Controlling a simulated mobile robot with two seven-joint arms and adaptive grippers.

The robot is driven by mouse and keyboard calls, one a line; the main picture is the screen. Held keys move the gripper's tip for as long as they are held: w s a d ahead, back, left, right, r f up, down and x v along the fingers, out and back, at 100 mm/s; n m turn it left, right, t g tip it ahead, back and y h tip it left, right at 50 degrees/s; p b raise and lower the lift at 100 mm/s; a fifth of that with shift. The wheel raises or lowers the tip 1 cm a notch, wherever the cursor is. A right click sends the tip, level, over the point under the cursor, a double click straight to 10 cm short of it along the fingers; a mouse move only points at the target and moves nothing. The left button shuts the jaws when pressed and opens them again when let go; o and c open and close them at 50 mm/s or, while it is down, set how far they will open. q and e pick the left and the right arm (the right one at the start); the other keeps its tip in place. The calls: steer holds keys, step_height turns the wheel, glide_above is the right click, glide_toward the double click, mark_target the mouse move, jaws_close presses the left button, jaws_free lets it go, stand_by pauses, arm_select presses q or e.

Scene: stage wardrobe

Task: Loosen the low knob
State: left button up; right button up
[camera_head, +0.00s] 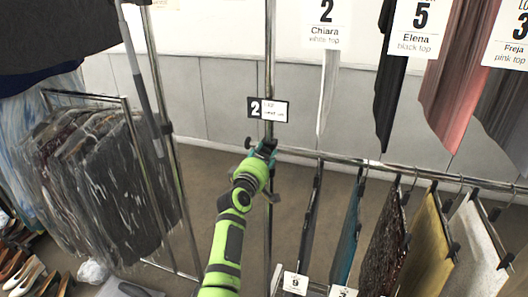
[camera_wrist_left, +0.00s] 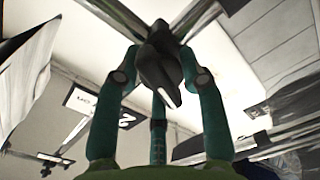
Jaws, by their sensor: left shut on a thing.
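The low knob (camera_wrist_left: 160,62) is black and shows in the left wrist view, sitting at the joint of the chrome rails. My left gripper (camera_head: 265,150) has its green arm reaching up to the upright chrome pole (camera_head: 268,200) where the lower rail meets it. In the left wrist view its teal fingers (camera_wrist_left: 162,80) stand on both sides of the knob, shut on it. In the head view the gripper mostly hides the knob. My right gripper is not in view.
The lower rail (camera_head: 350,160) runs right, with several garments (camera_head: 385,240) hanging from it. A sign with a "2" (camera_head: 267,110) is on the pole just above the gripper. A rack of dark clothes (camera_head: 90,180) stands left, with shoes (camera_head: 30,280) on the floor.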

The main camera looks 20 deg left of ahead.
arm_select(q)
steer(key=shift+d+f+n+p, duration=0.15)
steer(key=shift+n+p, duration=0.2)
steer(key=shift+n, duration=0.6)
steer(key=shift+d+f+n+p, duration=0.15)
steer(key=shift+n+p, duration=0.15)
steer(key=shift+n, duration=0.65)
steer(key=o, duration=1.1)
steer(key=shift+r, duration=0.1)
steer(key=shift+a+r, duration=0.1)
steer(key=shift+a, duration=0.15)
